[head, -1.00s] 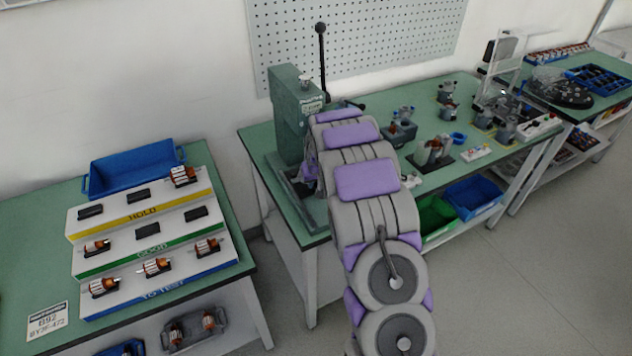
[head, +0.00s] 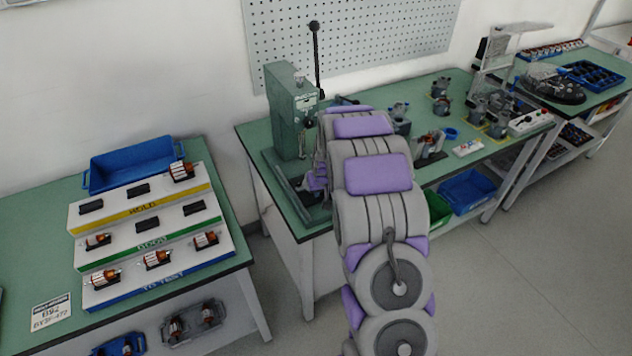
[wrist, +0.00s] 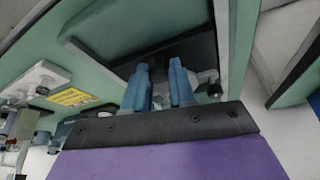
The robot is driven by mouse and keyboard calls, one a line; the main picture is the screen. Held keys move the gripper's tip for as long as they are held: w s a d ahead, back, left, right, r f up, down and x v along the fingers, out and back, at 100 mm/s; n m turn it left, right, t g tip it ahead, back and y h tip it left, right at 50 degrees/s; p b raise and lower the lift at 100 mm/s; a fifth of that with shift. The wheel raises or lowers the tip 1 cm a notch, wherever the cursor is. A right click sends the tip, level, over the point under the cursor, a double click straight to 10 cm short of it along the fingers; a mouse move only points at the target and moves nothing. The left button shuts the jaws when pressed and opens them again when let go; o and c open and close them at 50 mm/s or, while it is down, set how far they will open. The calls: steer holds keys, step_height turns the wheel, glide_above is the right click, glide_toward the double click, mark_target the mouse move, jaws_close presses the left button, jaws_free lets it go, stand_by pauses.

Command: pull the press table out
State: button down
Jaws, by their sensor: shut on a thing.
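The green press (head: 292,108) stands on the left end of the middle bench, its black-knobbed lever (head: 316,60) upright. Its dark base rails (head: 292,195) run toward the bench's front edge. My arm covers the area right of the press, and my gripper's jaws are hidden in the head view. In the wrist view, the two blue fingers of my gripper (wrist: 160,68) are close together at a dark plate (wrist: 195,58) by the green bench top. They are shut on a part of the press table, but the held part is mostly hidden. A dark knob (wrist: 213,90) is beside them.
A left bench holds a stepped rack (head: 150,225) with rotors and a blue bin (head: 135,165). Stators and a test box (head: 530,122) stand right of my arm on the middle bench. Green and blue bins (head: 467,190) sit below. Floor at the right front (head: 540,270) is clear.

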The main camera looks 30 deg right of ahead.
steer(key=s, duration=0.6)
steer(key=shift+s+d+p, duration=0.1)
steer(key=shift+p, duration=0.25)
steer(key=shift+s+f, duration=0.1)
steer(key=shift+s, duration=0.35)
steer(key=c, duration=1.2)
jaws_free()
steer(key=shift+s, duration=0.15)
steer(key=shift+o, duration=1.3)
steer(key=p+v, duration=0.3)
steer(key=v, duration=1.4)
